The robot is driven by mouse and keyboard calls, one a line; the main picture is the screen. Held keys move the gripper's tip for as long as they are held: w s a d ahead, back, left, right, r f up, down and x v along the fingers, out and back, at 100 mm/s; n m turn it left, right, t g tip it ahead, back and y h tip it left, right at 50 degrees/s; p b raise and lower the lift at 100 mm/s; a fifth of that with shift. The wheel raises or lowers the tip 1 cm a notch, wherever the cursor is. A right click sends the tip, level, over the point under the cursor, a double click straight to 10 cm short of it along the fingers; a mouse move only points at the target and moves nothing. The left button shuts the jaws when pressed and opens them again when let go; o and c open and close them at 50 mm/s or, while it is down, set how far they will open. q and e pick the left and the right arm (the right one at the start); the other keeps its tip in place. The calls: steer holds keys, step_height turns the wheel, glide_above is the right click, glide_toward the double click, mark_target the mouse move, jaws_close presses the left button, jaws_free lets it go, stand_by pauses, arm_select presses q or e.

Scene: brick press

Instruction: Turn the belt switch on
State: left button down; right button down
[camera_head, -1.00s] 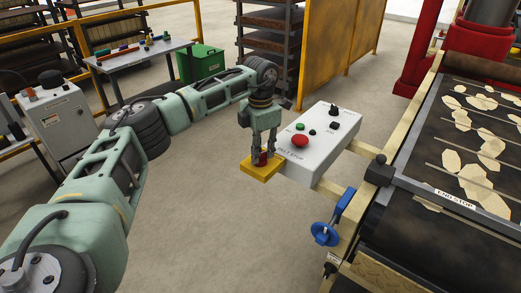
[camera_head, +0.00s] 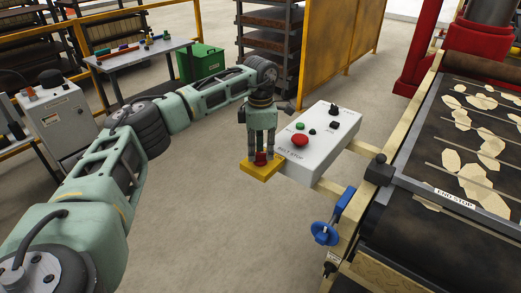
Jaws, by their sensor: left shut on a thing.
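The switch is a red knob (camera_head: 261,159) on a yellow base (camera_head: 262,172), at the near left end of the white control box (camera_head: 318,143). My left gripper (camera_head: 261,156) points down over it and is shut on the red knob, with a finger on either side. The fingers hide part of the knob, so its exact position is hard to read. The white box carries a large red button (camera_head: 299,140), a green button (camera_head: 300,126), a small dark green one and black knobs. My right gripper is not in view.
To the right is a conveyor (camera_head: 470,150) with pale flat pieces and an end-stop bar. A blue handwheel (camera_head: 325,234) sticks out below the box. An orange panel (camera_head: 342,40) and a rack stand behind. The floor in front of the box is clear.

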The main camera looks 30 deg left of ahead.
mark_target(260, 152)
arm_select(q)
steer(key=shift+w+r, duration=0.1)
steer(key=shift+r, duration=0.05)
steer(key=c, duration=1.7)
jaws_free()
step_height(260, 152, up, 12)
steer(key=shift+f, duration=0.1)
